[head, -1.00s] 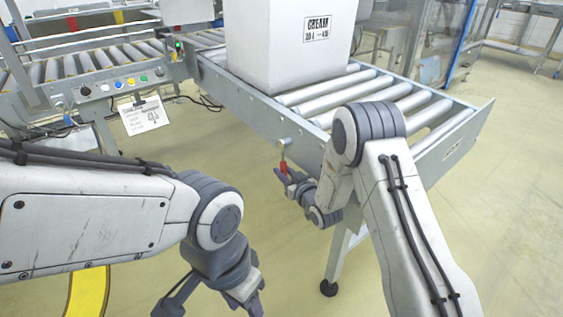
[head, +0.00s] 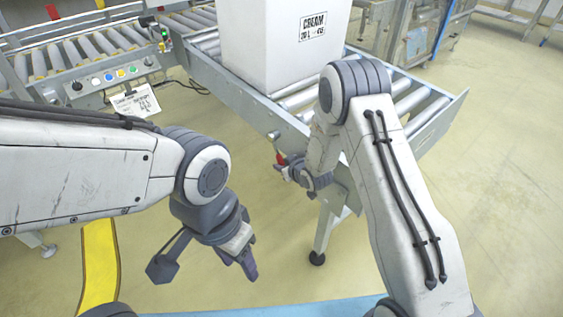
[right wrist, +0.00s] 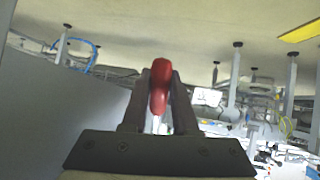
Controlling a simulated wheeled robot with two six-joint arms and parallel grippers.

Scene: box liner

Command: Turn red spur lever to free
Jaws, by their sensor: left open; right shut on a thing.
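The red spur lever (head: 279,157) hangs from a pivot on the side rail of the roller conveyor spur (head: 240,105). Its red grip points downward in the head view. My right gripper (head: 284,167) is shut on the red grip. In the right wrist view the red grip (right wrist: 160,84) sits between the two fingers of my right gripper (right wrist: 158,95). My left gripper (head: 247,262) is open and empty, low over the floor and away from the lever.
A white box marked CREAM (head: 292,50) stands on the spur rollers. A control panel with coloured buttons (head: 115,78) and a hanging paper card (head: 136,101) is at the left. Yellow floor marking (head: 98,265) lies below my left arm. The floor between is clear.

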